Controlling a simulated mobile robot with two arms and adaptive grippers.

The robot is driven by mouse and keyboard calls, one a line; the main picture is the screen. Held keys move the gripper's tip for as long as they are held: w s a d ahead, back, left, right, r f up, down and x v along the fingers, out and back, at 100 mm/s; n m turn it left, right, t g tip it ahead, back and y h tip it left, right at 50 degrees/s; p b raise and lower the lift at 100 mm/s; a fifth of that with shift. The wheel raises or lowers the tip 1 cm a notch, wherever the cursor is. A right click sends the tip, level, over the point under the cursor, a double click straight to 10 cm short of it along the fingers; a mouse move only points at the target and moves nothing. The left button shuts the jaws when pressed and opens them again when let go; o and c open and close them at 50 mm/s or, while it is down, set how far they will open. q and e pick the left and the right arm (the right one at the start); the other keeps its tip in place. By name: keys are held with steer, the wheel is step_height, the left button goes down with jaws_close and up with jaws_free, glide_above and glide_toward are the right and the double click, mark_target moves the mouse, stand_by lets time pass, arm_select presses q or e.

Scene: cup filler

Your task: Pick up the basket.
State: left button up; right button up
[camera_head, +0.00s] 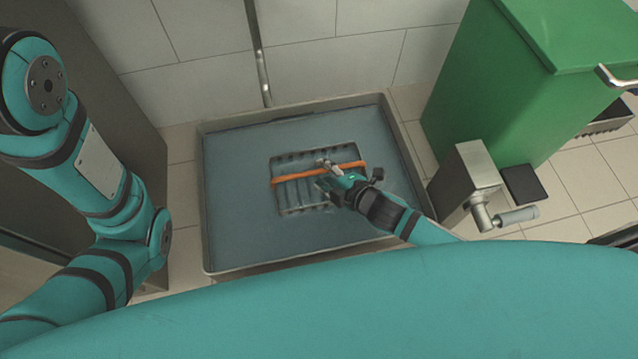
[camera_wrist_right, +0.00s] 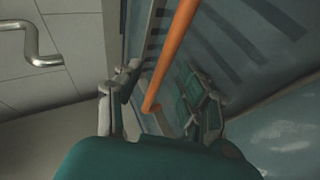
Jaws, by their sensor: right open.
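A grey slotted basket (camera_head: 297,197) lies inside a wide basin, with an orange bar handle (camera_head: 298,176) across it. My right gripper (camera_head: 325,172) is over the basket at the orange handle. In the right wrist view the handle (camera_wrist_right: 175,50) runs down between the two spread fingers of my right gripper (camera_wrist_right: 165,83). The gripper is open, and I cannot tell whether a finger touches the bar. My left arm shows on the left of the head view, but its gripper is out of view.
The basin (camera_head: 232,267) has raised rims around a blue-grey interior. A green bin (camera_head: 490,90) stands at the upper right. A metal box with a crank (camera_head: 475,180) stands beside the basin's right rim. A vertical pipe (camera_head: 257,50) runs down the tiled wall behind.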

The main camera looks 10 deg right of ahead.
steer(key=shift+b+x, duration=0.65)
steer(key=shift+x, duration=0.65)
jaws_close()
